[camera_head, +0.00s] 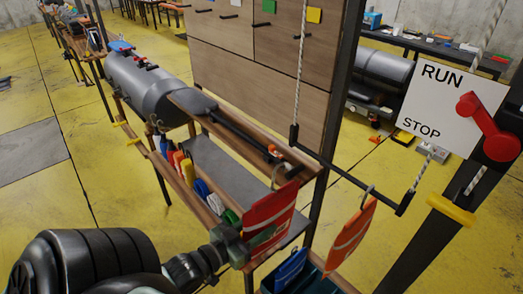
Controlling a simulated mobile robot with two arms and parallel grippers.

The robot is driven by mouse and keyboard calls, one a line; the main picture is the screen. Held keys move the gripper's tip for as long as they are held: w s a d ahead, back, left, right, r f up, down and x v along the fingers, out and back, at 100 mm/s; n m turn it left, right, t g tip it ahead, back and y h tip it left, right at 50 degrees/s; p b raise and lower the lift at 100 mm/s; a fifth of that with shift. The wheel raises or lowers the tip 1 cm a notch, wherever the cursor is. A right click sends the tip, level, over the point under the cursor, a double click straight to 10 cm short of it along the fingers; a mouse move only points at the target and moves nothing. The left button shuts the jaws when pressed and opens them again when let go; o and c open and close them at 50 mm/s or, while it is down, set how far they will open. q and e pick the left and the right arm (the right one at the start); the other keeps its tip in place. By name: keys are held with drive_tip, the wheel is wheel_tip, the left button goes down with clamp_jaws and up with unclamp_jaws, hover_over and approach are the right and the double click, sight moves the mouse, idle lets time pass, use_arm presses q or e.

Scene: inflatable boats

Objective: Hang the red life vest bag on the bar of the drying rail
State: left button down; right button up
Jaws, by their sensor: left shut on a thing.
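The red life vest bag (268,217) has a white stripe and a metal hook at its top. My left gripper (238,247) is shut on its lower left part and holds it nearly upright in front of the wooden shelf. The bar of the drying rail (345,174) is a thin black rod hung from ropes at both ends. The bag's hook shows left of and below the bar's left end, apart from it in the picture. An orange bag (350,238) hangs by its hook on the right part of the bar. My right gripper is out of view.
A wooden workbench shelf (243,139) with colourful items stands behind the red bag. A blue bin (300,275) is below the bags. A RUN/STOP sign (440,98) with a red lever (487,125) stands at right. The bar is bare left of the orange bag.

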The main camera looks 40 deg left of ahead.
sight(296, 200)
use_arm(q)
drive_tip(key=shift+w+r, duration=0.1)
drive_tip(key=shift+w, duration=0.25)
drive_tip(key=w, duration=0.3)
drive_tip(key=shift+w+d+f+b, duration=0.1)
drive_tip(key=shift+d+f+b, duration=0.1)
drive_tip(key=shift+b, duration=0.2)
drive_tip(key=shift+w+r+b, duration=0.15)
drive_tip(key=shift+w+b, duration=0.3)
drive_tip(key=shift+w, duration=0.55)
drive_tip(key=shift+w+d+b, duration=0.1)
drive_tip(key=shift+w+b, duration=0.25)
drive_tip(key=shift+w, duration=0.8)
drive_tip(key=shift+w+d+b, duration=0.2)
drive_tip(key=shift+w+b, duration=0.85)
drive_tip(key=shift+w, duration=1.5)
drive_tip(key=shift+w+f, duration=0.15)
drive_tip(key=shift+f, duration=0.15)
drive_tip(key=shift+f+b, duration=0.75)
drive_tip(key=shift+f, duration=0.5)
